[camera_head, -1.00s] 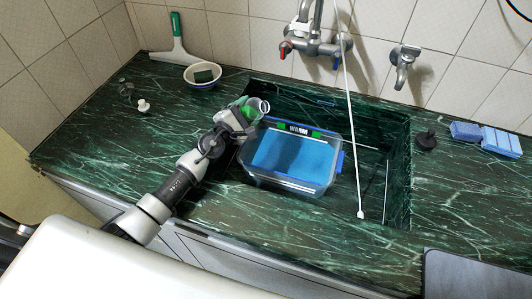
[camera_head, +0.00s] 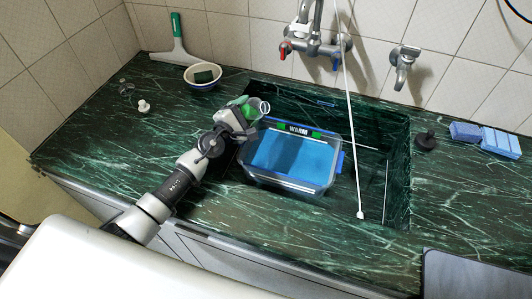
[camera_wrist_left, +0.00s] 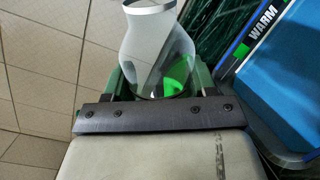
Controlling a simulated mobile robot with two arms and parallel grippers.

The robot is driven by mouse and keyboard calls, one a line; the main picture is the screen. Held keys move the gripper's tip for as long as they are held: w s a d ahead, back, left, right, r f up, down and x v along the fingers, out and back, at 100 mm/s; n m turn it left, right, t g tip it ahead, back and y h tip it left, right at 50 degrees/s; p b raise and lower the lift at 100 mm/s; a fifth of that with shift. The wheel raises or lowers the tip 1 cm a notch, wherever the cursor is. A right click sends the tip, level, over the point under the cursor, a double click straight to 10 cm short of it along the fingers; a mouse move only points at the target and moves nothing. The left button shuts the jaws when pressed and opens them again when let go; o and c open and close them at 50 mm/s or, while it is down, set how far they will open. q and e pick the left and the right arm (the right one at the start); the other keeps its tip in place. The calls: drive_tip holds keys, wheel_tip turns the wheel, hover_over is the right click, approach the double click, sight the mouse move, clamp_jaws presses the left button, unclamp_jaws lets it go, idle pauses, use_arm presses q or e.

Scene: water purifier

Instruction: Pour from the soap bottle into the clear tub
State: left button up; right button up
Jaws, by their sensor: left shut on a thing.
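The soap bottle (camera_head: 262,106), clear with a green part, is in my left gripper (camera_head: 243,113), tilted with its open end pointing right. It is above the left back corner of the clear tub (camera_head: 328,150). The tub holds blue contents, has a WARM label on its far side, and sits at the sink. In the left wrist view the bottle (camera_wrist_left: 160,45) is between the fingers of my left gripper (camera_wrist_left: 160,85), and part of the tub (camera_wrist_left: 235,60) shows at right. No stream from the bottle can be made out. My right gripper is out of view.
Faucets (camera_head: 315,45) and a thin white rod (camera_head: 352,120) stand behind and over the sink. A bowl with a sponge (camera_head: 203,77), a squeegee (camera_head: 177,45) and a small white stopper (camera_head: 143,106) are at left. Blue sponges (camera_head: 490,138) and a black plug (camera_head: 426,140) are at right.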

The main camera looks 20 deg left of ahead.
use_arm(q)
drive_tip(key=shift+a+r+m, duration=0.1)
drive_tip(key=shift+r+m, duration=0.3)
drive_tip(key=shift+m, duration=0.1)
idle(1.0)
drive_tip(key=shift+f+m, duration=0.25)
drive_tip(key=shift+m, duration=0.65)
idle(1.6)
drive_tip(key=shift+w+a+r+m+p, duration=0.1)
drive_tip(key=shift+a+r+m+p, duration=0.2)
drive_tip(key=shift+r+m, duration=0.35)
idle(1.9)
drive_tip(key=shift+d+f+m, duration=0.1)
drive_tip(key=shift+f+m, duration=0.35)
drive_tip(key=shift+f, duration=0.05)
idle(1.0)
